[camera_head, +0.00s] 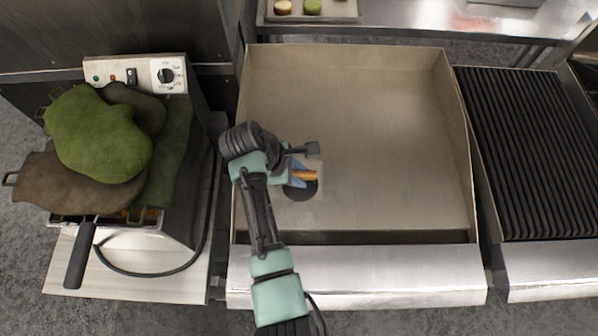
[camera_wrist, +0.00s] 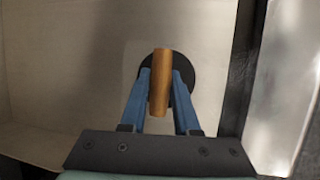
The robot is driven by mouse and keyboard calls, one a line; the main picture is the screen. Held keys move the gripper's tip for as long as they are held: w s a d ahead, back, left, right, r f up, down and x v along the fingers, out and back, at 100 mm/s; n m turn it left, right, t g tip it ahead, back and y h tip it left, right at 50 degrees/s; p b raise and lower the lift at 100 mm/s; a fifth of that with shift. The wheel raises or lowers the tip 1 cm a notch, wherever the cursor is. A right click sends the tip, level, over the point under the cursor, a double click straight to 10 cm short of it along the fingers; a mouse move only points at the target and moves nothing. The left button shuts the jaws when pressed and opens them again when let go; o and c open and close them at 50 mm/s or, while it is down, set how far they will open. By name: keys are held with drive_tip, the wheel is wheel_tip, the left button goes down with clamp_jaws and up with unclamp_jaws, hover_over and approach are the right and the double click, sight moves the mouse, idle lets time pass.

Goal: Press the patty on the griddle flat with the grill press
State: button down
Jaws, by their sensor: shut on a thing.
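The grill press has a wooden handle (camera_head: 304,175) and a round black plate (camera_head: 300,190). My gripper (camera_head: 299,172) is shut on the handle. In the wrist view, the blue fingers of my gripper (camera_wrist: 160,88) lie on both sides of the wooden handle (camera_wrist: 160,85), with the black plate (camera_wrist: 181,66) behind it. The press is over the left front part of the griddle (camera_head: 385,130). I cannot tell whether the plate touches the surface. A faint pale square patch (camera_wrist: 132,60) shows around the plate. No patty is visible; any patty under the plate is hidden.
Raised walls edge the griddle's back and sides. A ribbed grill (camera_head: 530,150) stands to the right. A fryer (camera_head: 135,75) at the left carries green and brown mitts (camera_head: 100,145) and a black-handled basket (camera_head: 82,255). A tray (camera_head: 340,10) with small round items sits behind.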

drive_tip(key=shift+f, duration=0.25)
idle(0.7)
drive_tip(key=shift+s+f, duration=0.2)
drive_tip(key=shift+f, duration=0.15)
idle(1.8)
drive_tip(key=shift+r, duration=0.15)
idle(1.3)
drive_tip(key=r+p, duration=0.5)
drive_tip(key=shift+w+r, duration=0.1)
drive_tip(key=shift+w, duration=0.15)
wheel_tip(320, 180, up, 4)
drive_tip(key=p, duration=0.4)
drive_tip(key=shift+p, duration=0.35)
